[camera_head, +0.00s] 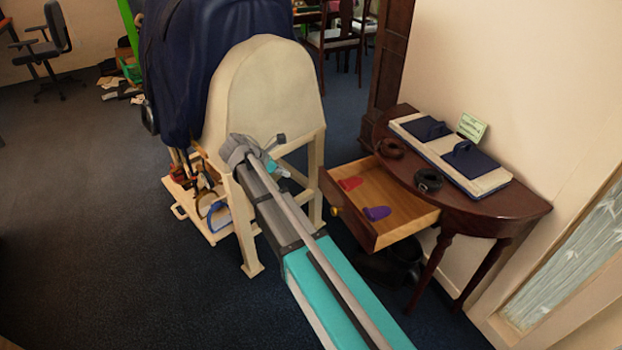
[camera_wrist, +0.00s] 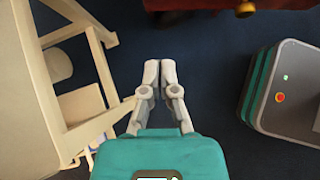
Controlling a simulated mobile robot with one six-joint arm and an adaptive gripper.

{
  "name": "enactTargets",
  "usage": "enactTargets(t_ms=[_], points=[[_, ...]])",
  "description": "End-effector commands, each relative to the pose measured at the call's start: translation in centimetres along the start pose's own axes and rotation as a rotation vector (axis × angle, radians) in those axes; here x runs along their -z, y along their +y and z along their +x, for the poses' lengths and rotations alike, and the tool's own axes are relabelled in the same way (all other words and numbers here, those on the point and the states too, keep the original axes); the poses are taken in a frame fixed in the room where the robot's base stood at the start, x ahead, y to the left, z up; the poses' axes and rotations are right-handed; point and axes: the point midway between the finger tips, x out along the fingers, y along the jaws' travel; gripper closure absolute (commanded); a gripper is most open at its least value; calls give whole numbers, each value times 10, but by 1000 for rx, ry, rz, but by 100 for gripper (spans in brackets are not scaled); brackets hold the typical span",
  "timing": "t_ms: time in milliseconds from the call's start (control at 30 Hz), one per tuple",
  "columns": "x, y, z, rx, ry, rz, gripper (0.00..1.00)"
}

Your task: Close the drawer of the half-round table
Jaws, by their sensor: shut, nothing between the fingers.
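The half-round table (camera_head: 520,210) is dark brown wood and stands against the wall at right in the head view. Its drawer (camera_head: 400,205) is pulled well out to the left, showing a pale wooden inside, a dark front and a brass knob (camera_head: 335,211). A red item (camera_head: 350,184) and a purple item (camera_head: 377,213) lie in it. In the wrist view my gripper (camera_wrist: 160,68) is shut and empty over the dark floor. The dark drawer front (camera_wrist: 200,4) and its knob (camera_wrist: 246,9) show at that view's top edge, apart from the fingers. In the head view my arm largely hides the gripper.
A cream saddle stand (camera_head: 265,90) with a dark blue cover stands left of the drawer; its frame (camera_wrist: 55,100) is close to my gripper's left. Black boots (camera_head: 395,265) sit under the table. A blue-and-white case (camera_head: 450,155) and coiled straps (camera_head: 429,180) lie on top. Floor between stand and drawer is narrow.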

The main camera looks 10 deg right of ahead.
Motion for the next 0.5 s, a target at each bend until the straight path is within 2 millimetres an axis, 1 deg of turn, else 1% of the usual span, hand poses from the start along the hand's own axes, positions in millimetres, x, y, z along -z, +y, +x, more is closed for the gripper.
enactTargets(t_ms=[267, 500], points=[[1, 0, 10, 1, 1, 1, 100], [2, 0, 31, 1, 1, 2, 100]])
